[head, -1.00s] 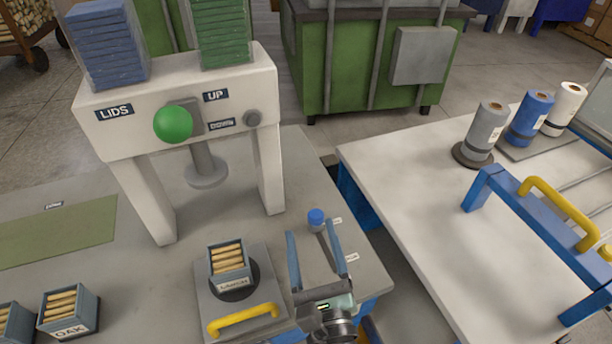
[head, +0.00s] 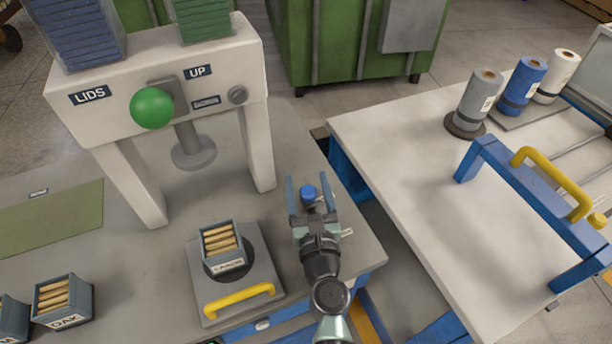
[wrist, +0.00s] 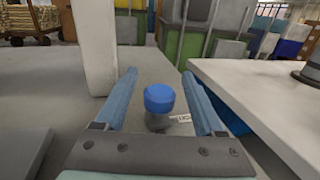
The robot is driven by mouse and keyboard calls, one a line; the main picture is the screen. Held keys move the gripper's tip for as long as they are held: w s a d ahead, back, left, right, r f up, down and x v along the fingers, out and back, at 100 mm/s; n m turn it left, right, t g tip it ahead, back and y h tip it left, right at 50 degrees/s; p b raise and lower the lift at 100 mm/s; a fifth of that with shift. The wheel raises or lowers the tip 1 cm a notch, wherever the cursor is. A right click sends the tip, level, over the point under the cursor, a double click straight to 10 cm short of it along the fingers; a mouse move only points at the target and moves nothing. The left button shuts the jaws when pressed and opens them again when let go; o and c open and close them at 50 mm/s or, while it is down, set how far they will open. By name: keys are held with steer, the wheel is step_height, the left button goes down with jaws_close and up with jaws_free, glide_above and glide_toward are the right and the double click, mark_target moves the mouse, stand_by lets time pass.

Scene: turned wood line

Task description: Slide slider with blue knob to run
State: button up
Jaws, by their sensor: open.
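The slider's blue knob (head: 309,194) stands on the grey bench, to the right of the press. In the wrist view the blue knob (wrist: 160,98) sits between my fingers, on a short dark stem. My gripper (head: 307,186) is open, with one finger on each side of the knob. In the wrist view there is a gap between each finger of my gripper (wrist: 163,88) and the knob. A small white label (wrist: 184,118) lies beside the stem; its text is only partly readable. The slider's track is mostly hidden behind my gripper.
The white press (head: 170,95) with a green ball knob (head: 151,108) stands to the left. A grey plate with a yellow handle (head: 239,299) holds a box of wooden pegs (head: 222,246). A white table (head: 400,140) with a blue frame (head: 530,195) is on the right.

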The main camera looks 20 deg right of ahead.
steer(key=shift+x, duration=0.95)
jaws_close()
steer(key=shift+s, duration=0.1)
stand_by(0.7)
